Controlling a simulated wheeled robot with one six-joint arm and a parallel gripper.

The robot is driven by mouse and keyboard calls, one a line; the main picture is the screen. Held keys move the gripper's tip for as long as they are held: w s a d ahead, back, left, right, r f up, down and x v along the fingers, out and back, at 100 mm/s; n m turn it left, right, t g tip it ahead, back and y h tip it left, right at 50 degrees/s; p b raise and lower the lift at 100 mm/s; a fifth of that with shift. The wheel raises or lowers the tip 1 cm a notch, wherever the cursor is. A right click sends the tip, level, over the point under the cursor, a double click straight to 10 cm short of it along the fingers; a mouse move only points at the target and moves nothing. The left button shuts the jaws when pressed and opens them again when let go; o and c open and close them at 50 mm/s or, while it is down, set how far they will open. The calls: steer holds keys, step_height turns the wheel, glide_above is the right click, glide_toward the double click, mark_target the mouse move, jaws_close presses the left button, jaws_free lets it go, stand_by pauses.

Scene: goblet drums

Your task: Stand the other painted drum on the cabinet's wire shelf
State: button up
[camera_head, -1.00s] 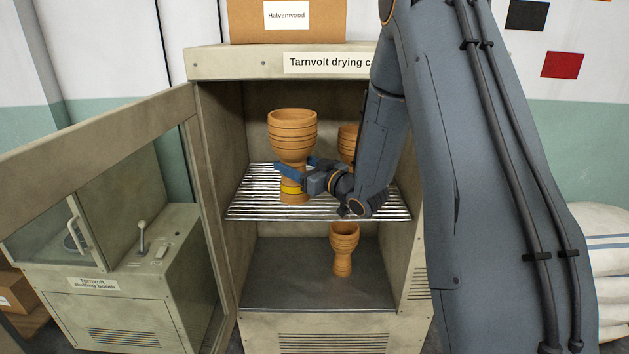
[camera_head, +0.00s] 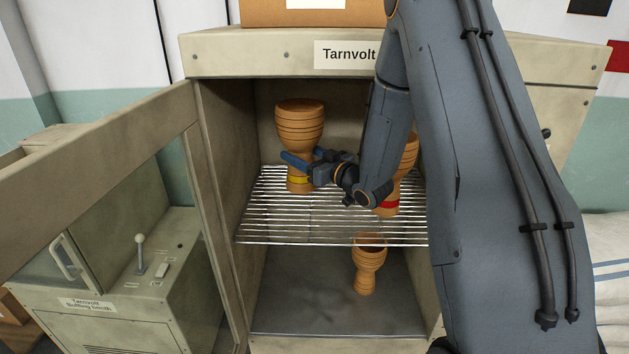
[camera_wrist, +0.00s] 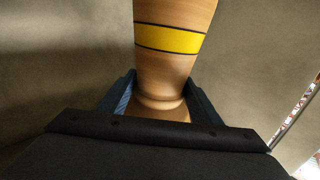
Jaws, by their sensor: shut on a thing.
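My gripper (camera_head: 308,164) is shut on the waist of a brown goblet drum with a yellow band (camera_head: 299,121). The drum is upright, wide bowl up, at the left rear of the wire shelf (camera_head: 335,232). I cannot tell whether its foot touches the wires. In the wrist view the yellow-banded drum (camera_wrist: 172,70) sits between my fingers. A red-banded drum (camera_head: 389,207) stands on the shelf to the right, partly hidden by my arm. A plain smaller goblet drum (camera_head: 368,265) stands on the cabinet floor below the shelf.
The cabinet (camera_head: 260,58) is open at the front, with its door (camera_head: 100,145) swung out to the left. A buffing booth (camera_head: 150,290) stands beyond the door. A cardboard box (camera_head: 265,12) is on top. The shelf's front left is clear.

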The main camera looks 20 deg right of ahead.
mark_target(302, 177)
steer(key=shift+f+p, duration=0.9)
steer(key=shift+f, duration=2.85)
steer(key=shift+f, duration=0.1)
steer(key=shift+f, duration=0.15)
steer(key=o, duration=1.6)
